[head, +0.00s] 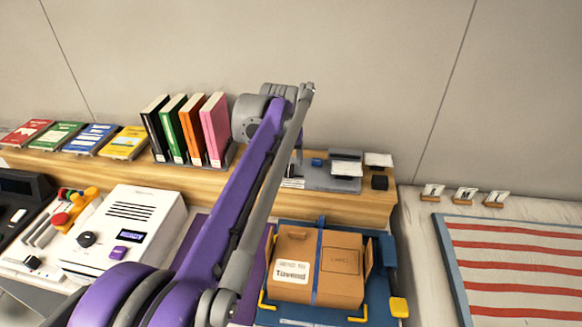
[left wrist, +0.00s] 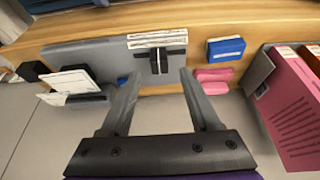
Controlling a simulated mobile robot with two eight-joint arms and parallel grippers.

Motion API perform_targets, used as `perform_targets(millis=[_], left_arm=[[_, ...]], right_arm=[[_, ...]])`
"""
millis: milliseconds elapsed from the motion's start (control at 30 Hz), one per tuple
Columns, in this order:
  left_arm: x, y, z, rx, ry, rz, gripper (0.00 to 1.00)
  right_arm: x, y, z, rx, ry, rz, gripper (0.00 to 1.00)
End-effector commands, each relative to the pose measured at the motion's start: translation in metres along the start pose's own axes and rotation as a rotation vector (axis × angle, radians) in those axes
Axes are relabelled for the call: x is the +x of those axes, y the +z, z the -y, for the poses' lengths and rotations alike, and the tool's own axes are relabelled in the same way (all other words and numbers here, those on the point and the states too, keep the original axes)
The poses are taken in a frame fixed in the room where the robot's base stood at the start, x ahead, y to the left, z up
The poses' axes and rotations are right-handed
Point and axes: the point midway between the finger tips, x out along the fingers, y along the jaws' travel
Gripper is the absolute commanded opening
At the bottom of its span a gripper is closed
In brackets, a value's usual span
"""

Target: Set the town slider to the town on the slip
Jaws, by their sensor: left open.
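A grey plate (head: 322,184) lies on the wooden shelf at the back, and it also shows in the left wrist view (left wrist: 95,55). In the left wrist view a black slider knob (left wrist: 158,60) sits across a white printed strip (left wrist: 140,41) on its edge; the print is too small to read. My left gripper (left wrist: 160,74) is open, with a finger on each side of the knob; contact cannot be told. In the head view my arm hides that gripper and the knob. My right gripper is out of view.
White cards (head: 347,168) stand on the plate's right part. Upright books (head: 214,130) stand left of my arm. A white machine (head: 130,235) is at front left.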

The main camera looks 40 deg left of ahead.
Motion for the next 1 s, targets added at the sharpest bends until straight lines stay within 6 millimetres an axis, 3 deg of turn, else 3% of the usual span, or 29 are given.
perform_targets(millis=[100, 300, 667, 1000], left_arm=[[0.022, 0.0, 0.0, 0.001, 0.0, 0.0, 0.62], [0.042, 0.0, 0.0, 0.001, 0.0, 0.0, 0.62], [0.046, 0.0, 0.0, 0.001, 0.0, 0.0, 0.61], [0.046, 0.0, 0.0, 0.0, 0.0, 0.0, 0.0]], right_arm=[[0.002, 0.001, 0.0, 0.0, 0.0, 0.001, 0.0], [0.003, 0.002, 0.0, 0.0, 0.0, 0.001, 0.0], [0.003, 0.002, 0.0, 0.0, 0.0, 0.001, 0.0], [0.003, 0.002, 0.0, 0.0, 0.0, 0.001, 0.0]])
